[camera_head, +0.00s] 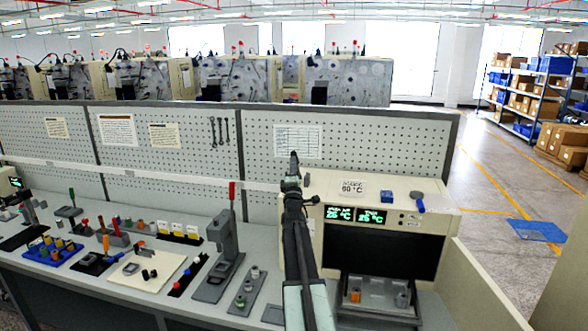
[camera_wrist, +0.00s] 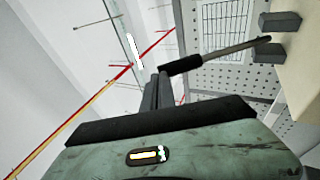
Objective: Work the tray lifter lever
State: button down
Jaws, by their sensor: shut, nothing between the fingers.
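A lever with a thin metal rod and a black grip (camera_wrist: 181,65) shows in the wrist view, its rod running to grey blocks (camera_wrist: 268,49) at the beige housing; it seems to be the tray lifter lever. My gripper (camera_wrist: 163,78) is shut and empty, its fingertips close to the free end of the black grip; I cannot tell whether they touch. In the head view my gripper (camera_head: 293,158) is raised at the left end of the oven (camera_head: 440,222), and my arm hides most of the lever. A dark tray (camera_head: 378,311) with small parts sits low under the oven opening.
A hand press with a red-tipped lever (camera_head: 232,190) stands left of my arm. A blue block (camera_head: 387,196) and a blue-handled tool (camera_head: 419,203) are on the oven top. A perforated panel (camera_head: 350,148) rises behind. Fixtures and small parts crowd the bench at left.

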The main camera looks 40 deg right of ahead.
jog(key=shift+w+d+r, duration=0.2)
jog(key=shift+w+d, duration=0.05)
jog(key=shift+w, duration=0.05)
